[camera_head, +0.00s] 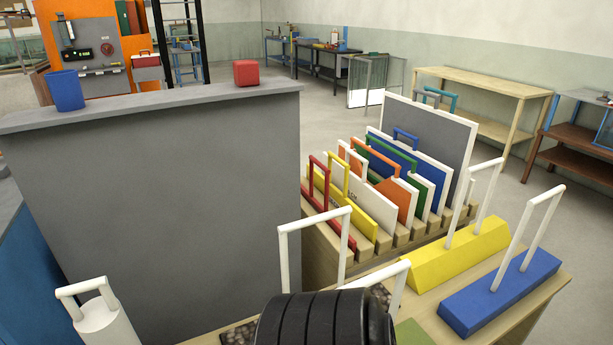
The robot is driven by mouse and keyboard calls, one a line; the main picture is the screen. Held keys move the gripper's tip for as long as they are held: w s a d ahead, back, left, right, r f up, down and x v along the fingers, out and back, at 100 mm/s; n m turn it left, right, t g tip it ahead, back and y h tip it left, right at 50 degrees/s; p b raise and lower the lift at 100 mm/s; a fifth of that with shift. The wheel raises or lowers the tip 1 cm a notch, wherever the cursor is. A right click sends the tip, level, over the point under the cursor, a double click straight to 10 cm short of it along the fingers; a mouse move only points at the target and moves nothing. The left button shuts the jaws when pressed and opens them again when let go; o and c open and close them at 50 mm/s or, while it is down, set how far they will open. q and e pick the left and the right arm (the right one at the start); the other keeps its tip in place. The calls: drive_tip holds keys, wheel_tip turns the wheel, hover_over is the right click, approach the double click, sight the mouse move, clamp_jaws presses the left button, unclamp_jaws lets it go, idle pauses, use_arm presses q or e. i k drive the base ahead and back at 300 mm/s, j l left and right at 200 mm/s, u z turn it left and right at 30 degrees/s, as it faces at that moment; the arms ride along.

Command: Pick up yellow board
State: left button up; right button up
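A yellow board (364,220) stands on edge in a slotted wooden rack (402,238), near the rack's left end. A yellow handle (339,174) rises at its upper part. It stands between a low red board (337,233) on its left and a white board (374,202) on its right, which overlap it in this view. A separate yellow wedge-shaped block (458,254) with a white handle sits on the wooden bench to the right. Neither of my grippers can be made out in the view.
A tall grey partition (170,180) fills the left, with a blue cup (66,90) and a red box (246,72) on top. A blue block (500,293) with a white handle lies at the right. A black ribbed object (325,320) blocks the bottom middle.

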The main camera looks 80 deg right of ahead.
sight(365, 224)
drive_tip(key=z, duration=2.8)
drive_tip(key=l+u, duration=0.3)
drive_tip(key=u, duration=0.15)
drive_tip(key=l+u, duration=0.4)
drive_tip(key=k+l+u, duration=0.15)
drive_tip(key=u, duration=0.3)
drive_tip(key=k+l+u, duration=0.1)
drive_tip(key=l+u, duration=0.15)
drive_tip(key=u, duration=0.2)
